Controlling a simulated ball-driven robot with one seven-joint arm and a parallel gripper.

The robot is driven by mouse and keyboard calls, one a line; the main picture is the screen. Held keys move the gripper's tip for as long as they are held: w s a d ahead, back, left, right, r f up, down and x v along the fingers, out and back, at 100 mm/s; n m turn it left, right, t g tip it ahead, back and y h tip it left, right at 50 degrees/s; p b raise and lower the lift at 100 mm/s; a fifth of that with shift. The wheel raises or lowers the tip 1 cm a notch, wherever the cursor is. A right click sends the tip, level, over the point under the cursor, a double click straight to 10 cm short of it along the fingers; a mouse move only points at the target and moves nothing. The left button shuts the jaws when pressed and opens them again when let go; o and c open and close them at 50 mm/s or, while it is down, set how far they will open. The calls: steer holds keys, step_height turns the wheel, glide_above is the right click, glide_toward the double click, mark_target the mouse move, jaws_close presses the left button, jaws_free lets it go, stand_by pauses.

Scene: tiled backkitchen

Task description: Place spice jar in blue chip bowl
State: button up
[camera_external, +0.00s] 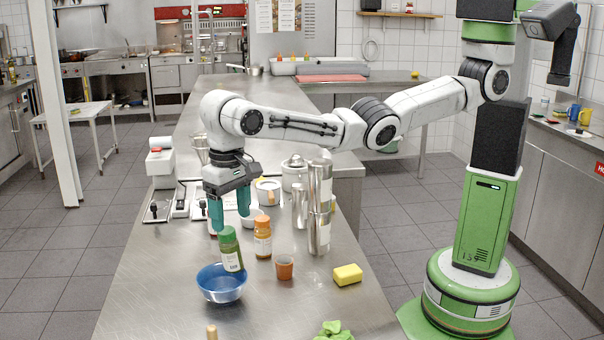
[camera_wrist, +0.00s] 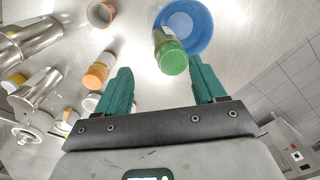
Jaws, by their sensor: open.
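A jar with a green lid (camera_external: 231,249), green and with a pale label, is slightly tilted at the back right rim of the blue bowl (camera_external: 221,290). Its lower end overlaps the bowl's inside; I cannot tell whether it rests there or is just above. In the wrist view the jar's green lid (camera_wrist: 174,62) faces me, and the jar covers part of the blue bowl (camera_wrist: 200,22). My gripper (camera_external: 231,222) is open, its teal fingertips apart and just above the lid, holding nothing. A second jar, orange-lidded (camera_external: 262,238), stands upright to the right.
A small brown cup (camera_external: 284,268) and a yellow sponge (camera_external: 347,275) stand right of the bowl. Tall steel shakers (camera_external: 319,205) stand behind them. A green item (camera_external: 333,331) lies at the near edge. The counter left of the bowl is clear.

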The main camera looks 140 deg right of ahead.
steer(key=shift+r, duration=2.1)
